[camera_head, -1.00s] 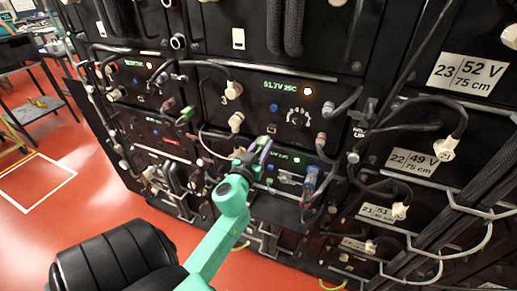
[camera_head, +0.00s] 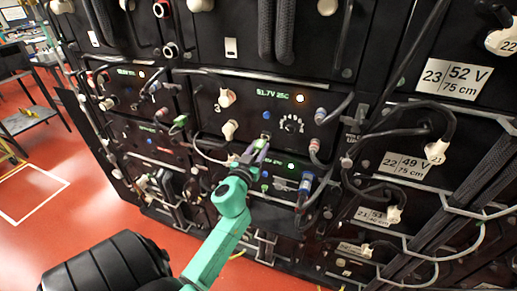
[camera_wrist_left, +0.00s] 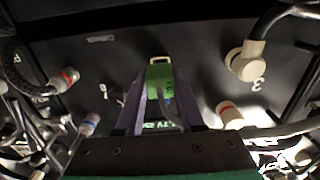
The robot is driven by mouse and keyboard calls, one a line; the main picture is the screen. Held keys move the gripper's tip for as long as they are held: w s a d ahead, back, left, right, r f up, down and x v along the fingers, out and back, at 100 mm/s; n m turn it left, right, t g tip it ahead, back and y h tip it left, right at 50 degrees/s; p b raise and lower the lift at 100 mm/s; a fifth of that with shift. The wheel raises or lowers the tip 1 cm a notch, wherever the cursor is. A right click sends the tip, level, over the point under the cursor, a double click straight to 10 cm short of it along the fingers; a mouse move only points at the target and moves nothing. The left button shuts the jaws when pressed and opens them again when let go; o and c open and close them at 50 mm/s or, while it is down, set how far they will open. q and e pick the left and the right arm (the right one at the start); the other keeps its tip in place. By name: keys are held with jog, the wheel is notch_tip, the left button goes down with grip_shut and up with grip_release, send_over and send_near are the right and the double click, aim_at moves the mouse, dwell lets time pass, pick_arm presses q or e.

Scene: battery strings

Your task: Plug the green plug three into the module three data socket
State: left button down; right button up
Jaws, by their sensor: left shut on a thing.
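My left gripper (camera_head: 257,150) is in front of the lower edge of the module three panel (camera_head: 240,110), which has a lit green display and a "3" label. In the left wrist view its two purple fingers (camera_wrist_left: 160,105) are shut on the green plug three (camera_wrist_left: 158,78). A grey lead runs back from the plug between the fingers. A pale rim shows at the plug's far end; I cannot tell whether it is plug tip or socket, or whether they touch. The module three data socket is not clearly visible. My right gripper is not in view.
In the wrist view a large cream plug (camera_wrist_left: 245,62) and a red-ringed plug (camera_wrist_left: 229,116) are close on the right. Red floor (camera_head: 75,225) is clear at lower left.

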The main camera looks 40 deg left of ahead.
pick_arm(q)
jog(key=shift+w+a, duration=0.1)
dwell(0.7)
jog(key=shift+w+a, duration=0.1)
jog(key=shift+w, duration=0.3)
jog(key=shift+x, duration=0.95)
jog(key=shift+c, duration=2.2)
grip_release()
jog(key=shift+s, duration=0.1)
